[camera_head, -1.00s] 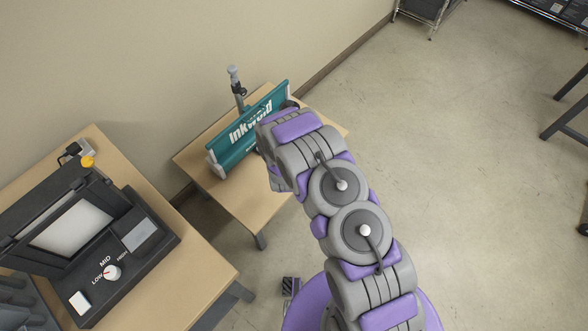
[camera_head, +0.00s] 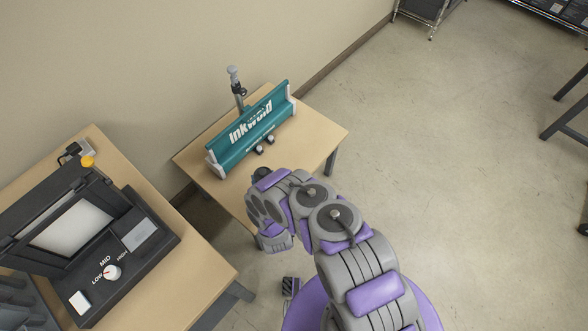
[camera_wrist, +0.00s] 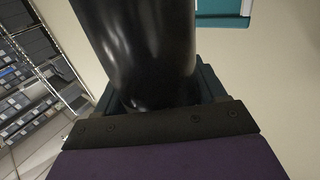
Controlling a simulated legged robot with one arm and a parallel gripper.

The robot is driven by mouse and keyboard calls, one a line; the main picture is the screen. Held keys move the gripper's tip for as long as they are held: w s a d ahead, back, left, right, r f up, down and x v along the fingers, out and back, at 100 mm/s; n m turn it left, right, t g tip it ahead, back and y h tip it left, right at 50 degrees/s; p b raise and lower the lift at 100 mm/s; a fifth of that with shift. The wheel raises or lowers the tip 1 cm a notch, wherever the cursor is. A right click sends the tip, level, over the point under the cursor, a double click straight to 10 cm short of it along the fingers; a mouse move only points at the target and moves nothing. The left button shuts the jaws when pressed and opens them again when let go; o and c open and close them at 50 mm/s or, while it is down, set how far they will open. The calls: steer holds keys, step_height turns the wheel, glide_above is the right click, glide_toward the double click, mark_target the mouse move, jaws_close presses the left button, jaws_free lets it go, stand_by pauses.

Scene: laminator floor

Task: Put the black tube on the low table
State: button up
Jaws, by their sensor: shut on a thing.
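The black tube (camera_wrist: 145,50) fills the upper middle of the wrist view, glossy and dark. My gripper (camera_wrist: 160,105) is shut on its near end, and the tube reaches away from the jaws. In the head view a small dark round piece (camera_head: 262,173) shows beside my wrist; it may be the tube's end. My arm hides the gripper there. The low table (camera_head: 315,131) has a light wood top and grey legs. My wrist is over or in front of its near edge; I cannot tell the height.
A black laminator (camera_head: 148,240) sits on the desk (camera_head: 205,265) at left. The low table's right part is bare.

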steer(key=w+d+f+b, duration=0.2)
steer(key=w+d, duration=0.1)
steer(key=w, duration=0.4)
steer(key=w+d+f+b, duration=0.3)
steer(key=w, duration=0.4)
steer(key=shift+d+f+b, duration=0.3)
steer(key=shift+b, duration=0.05)
steer(key=o, duration=1.4)
steer(key=shift+s, duration=0.15)
